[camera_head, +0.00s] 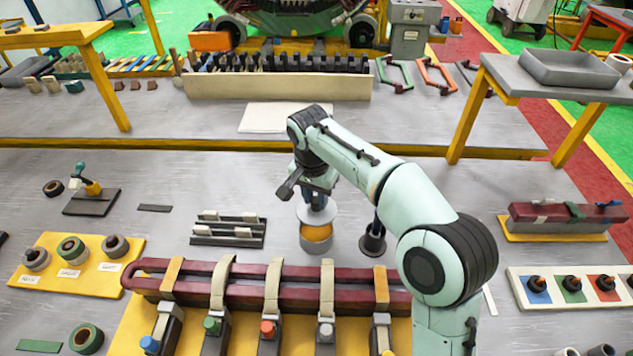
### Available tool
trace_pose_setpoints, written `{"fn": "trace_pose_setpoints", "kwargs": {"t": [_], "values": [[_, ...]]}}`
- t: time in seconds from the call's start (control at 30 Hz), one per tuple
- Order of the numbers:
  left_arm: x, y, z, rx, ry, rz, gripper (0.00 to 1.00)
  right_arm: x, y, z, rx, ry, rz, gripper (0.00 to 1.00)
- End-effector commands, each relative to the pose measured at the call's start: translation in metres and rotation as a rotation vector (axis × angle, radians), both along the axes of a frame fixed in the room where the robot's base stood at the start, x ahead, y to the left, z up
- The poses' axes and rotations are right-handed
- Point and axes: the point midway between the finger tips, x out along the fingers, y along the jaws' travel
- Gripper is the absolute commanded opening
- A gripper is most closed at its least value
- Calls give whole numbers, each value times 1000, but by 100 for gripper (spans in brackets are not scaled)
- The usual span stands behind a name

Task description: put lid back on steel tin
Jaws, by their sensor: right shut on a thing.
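The steel tin (316,246) stands on the grey bench near the middle of the view. Its orange top or contents show from above. The grey round lid (303,216) is over the far side of the tin, so the tin's near part shows uncovered. I cannot tell whether the lid touches the tin's rim. My right gripper (318,201) is above the tin, pointing down, shut on the lid. The gripper hides the middle of the lid. My left gripper is not in view.
A dark round stand (373,238) is close to the tin's right. A slotted dark rack (228,230) is to its left. A large maroon coil (250,295) with straps lies in front. Bare bench lies behind the tin, up to the raised shelf edge.

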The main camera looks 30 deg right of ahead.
Motion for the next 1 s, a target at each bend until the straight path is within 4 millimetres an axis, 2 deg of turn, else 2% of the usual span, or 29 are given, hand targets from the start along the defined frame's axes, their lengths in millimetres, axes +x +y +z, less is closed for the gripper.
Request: {"fn": "trace_pose_setpoints", "kwargs": {"t": [0.27,0.67,1.0], "values": [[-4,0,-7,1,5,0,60,0,0,-8,0,0,0,0],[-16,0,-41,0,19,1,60,0,0,-45,0,1,0,0],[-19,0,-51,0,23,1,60,0,0,-64,0,0,0,0]]}}
